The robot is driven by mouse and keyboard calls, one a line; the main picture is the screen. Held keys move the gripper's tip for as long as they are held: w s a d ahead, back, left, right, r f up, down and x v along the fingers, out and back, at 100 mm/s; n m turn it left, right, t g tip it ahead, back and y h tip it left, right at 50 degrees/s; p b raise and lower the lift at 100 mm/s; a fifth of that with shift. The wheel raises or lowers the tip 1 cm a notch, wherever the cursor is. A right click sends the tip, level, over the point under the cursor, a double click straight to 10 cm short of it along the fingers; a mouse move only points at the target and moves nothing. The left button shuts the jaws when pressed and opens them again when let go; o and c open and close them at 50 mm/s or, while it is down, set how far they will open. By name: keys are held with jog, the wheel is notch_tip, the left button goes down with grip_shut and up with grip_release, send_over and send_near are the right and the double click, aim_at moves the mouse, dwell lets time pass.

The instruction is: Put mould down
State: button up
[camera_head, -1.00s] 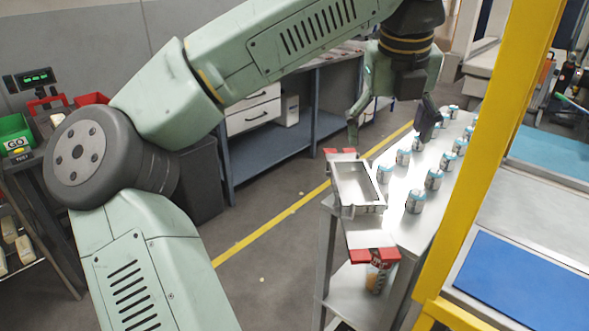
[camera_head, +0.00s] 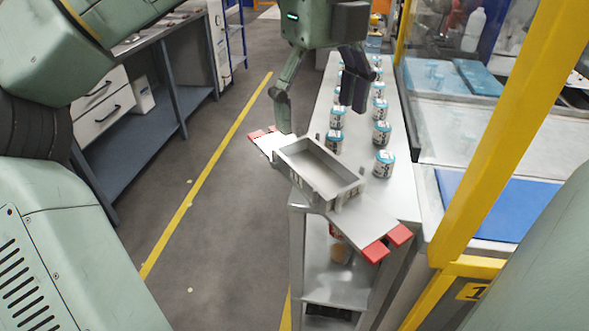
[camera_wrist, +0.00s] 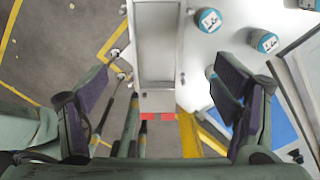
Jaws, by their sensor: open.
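The mould (camera_head: 316,168) is a grey, open, empty rectangular box. It rests on the near end of a metal bench, on a flat plate with red-tipped ends (camera_head: 387,243). In the wrist view the mould (camera_wrist: 158,45) lies between and beyond my fingers, its long side running away from me. My gripper (camera_head: 320,115) is wide open and empty, above and behind the mould in the head view. In the wrist view the gripper (camera_wrist: 163,70) has one finger on each side, apart from the mould.
Several blue-and-white cans (camera_head: 384,163) stand in rows on the metal bench (camera_head: 402,197), right of the mould and behind it. A yellow post (camera_head: 492,130) rises at the right. A workbench with drawers (camera_head: 103,105) stands left, across open floor with a yellow line.

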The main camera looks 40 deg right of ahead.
aim_at(316, 175)
notch_tip(316, 175, down, 4)
jog(key=shift+r+p, duration=0.25)
jog(key=shift+p, duration=0.1)
jog(key=shift+s+a+f+p, duration=0.15)
jog(key=shift+f+p, duration=0.35)
jog(key=shift+f, duration=0.85)
jog(key=shift+w+a+f+p, duration=0.1)
jog(key=shift+f+p, duration=0.35)
jog(key=shift+f, duration=0.9)
jog(key=shift+s, duration=0.1)
jog(key=c, duration=1.7)
jog(key=shift+c, duration=1.2)
jog(key=shift+r, duration=0.15)
